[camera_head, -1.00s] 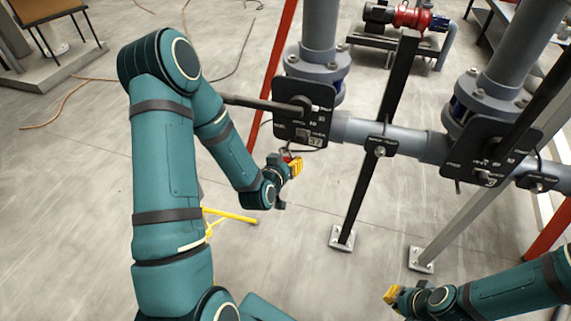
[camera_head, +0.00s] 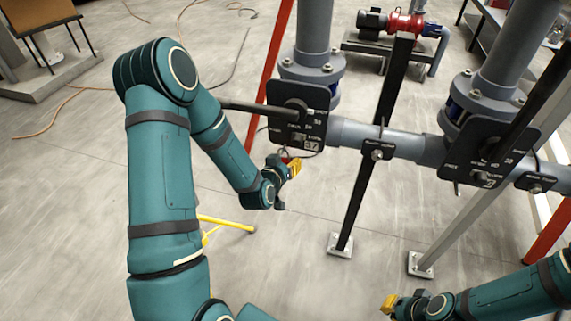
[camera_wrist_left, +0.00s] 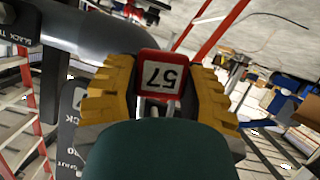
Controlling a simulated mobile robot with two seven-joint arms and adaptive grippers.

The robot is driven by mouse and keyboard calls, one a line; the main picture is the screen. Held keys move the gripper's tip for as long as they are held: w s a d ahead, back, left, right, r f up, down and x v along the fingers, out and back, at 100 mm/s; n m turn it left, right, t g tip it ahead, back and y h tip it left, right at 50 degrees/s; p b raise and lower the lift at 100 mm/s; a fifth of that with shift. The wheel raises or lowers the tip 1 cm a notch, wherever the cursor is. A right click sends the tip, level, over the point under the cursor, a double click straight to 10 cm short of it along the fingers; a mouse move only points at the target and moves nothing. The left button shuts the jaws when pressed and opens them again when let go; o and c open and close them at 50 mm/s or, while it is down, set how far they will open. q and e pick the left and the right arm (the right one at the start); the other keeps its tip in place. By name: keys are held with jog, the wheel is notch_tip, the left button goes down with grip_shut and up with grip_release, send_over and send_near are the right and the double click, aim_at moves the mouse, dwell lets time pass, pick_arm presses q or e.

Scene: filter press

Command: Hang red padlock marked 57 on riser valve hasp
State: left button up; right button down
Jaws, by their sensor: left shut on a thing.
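The red padlock (camera_wrist_left: 160,74) shows in the left wrist view with a white label reading 57, upside down. My left gripper (camera_wrist_left: 155,90) has its yellow fingers on both sides of the padlock and is shut on it. A thin loop shows by the plate. Whether the padlock's shackle touches the hasp is hidden. My right gripper (camera_head: 391,304) is at the bottom right, away from the valves; its fingers are too small to judge.
A grey horizontal pipe (camera_head: 410,146) joins the two risers. A second valve plate (camera_head: 490,155) is at the right. A black post (camera_head: 358,200) stands between them. A yellow stand (camera_head: 228,223) is on the floor, and a red pump (camera_head: 405,25) is behind.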

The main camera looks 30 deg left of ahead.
dwell(0.3)
pick_arm(q)
jog(key=o, duration=1.2)
jog(key=v, duration=0.7)
jog(key=s+d+f+m+g+h, duration=0.1)
jog(key=s+d+f+g+h, duration=0.1)
jog(key=s+d+f+g, duration=0.1)
jog(key=s+d+f+g+h, duration=0.2)
jog(key=s+d+f+g, duration=0.2)
jog(key=d+f, duration=0.3)
jog(key=s+d+f+m+g+h, duration=0.1)
jog(key=s+d+f+g, duration=0.3)
jog(key=d, duration=0.6)
jog(key=shift+s+d+f+m+h, duration=0.15)
jog(key=shift+s+f+m+h, duration=0.15)
jog(key=shift+s+f+h, duration=0.35)
jog(key=shift+s+f, duration=0.1)
